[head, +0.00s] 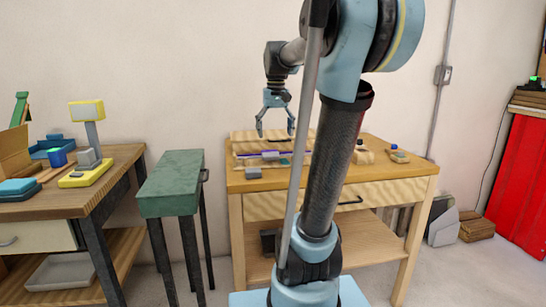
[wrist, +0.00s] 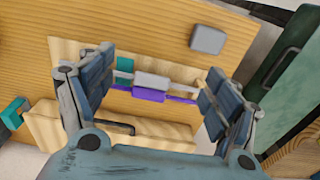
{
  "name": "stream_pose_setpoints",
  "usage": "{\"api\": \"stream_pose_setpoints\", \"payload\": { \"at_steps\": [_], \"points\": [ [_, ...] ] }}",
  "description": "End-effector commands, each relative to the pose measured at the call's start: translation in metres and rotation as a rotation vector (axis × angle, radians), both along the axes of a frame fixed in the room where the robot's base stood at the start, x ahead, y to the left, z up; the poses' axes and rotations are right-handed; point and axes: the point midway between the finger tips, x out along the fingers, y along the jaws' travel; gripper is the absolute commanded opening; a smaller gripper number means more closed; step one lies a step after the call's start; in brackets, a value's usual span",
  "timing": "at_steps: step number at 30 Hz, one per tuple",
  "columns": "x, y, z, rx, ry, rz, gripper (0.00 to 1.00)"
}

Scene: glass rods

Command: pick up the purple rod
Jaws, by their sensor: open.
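The purple rod (wrist: 181,98) lies across the pale wooden tray in the wrist view, with a thicker purple part near its middle, beside a grey block (wrist: 152,80). It also shows as a thin purple line on the wooden table in the head view (head: 249,154). My gripper (head: 275,130) hangs above it, pointing down, with its fingers apart and nothing between them. In the wrist view the two fingers of my gripper (wrist: 160,66) stand on either side of the rod's middle. The rod's ends are hard to make out near the fingers.
The pale wooden tray (head: 240,138) has a raised back wall behind the rod. A loose grey block (wrist: 208,39) lies on the table (head: 400,171) nearby. A teal piece (wrist: 125,67) is by the left finger.

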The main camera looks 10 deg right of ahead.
Motion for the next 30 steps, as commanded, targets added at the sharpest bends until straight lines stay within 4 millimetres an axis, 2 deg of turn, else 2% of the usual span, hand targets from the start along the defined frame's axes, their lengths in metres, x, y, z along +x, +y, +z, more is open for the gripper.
{"api": "stream_pose_setpoints", "payload": {
  "at_steps": [1, 3, 9, 12, 16, 20, 30],
  "points": [
    [0.018, 0.000, 0.012, 0.000, 0.007, -0.001, 0.82],
    [0.039, 0.000, 0.025, 0.000, 0.018, -0.002, 0.82],
    [0.092, -0.001, 0.055, 0.001, 0.045, -0.005, 0.82],
    [0.110, -0.001, 0.063, 0.001, 0.055, -0.006, 0.82],
    [0.124, -0.001, 0.070, 0.001, 0.062, -0.006, 0.82],
    [0.129, -0.001, 0.066, 0.001, 0.065, -0.007, 0.82],
    [0.128, -0.001, 0.010, 0.001, 0.065, -0.006, 0.82]
  ]
}}
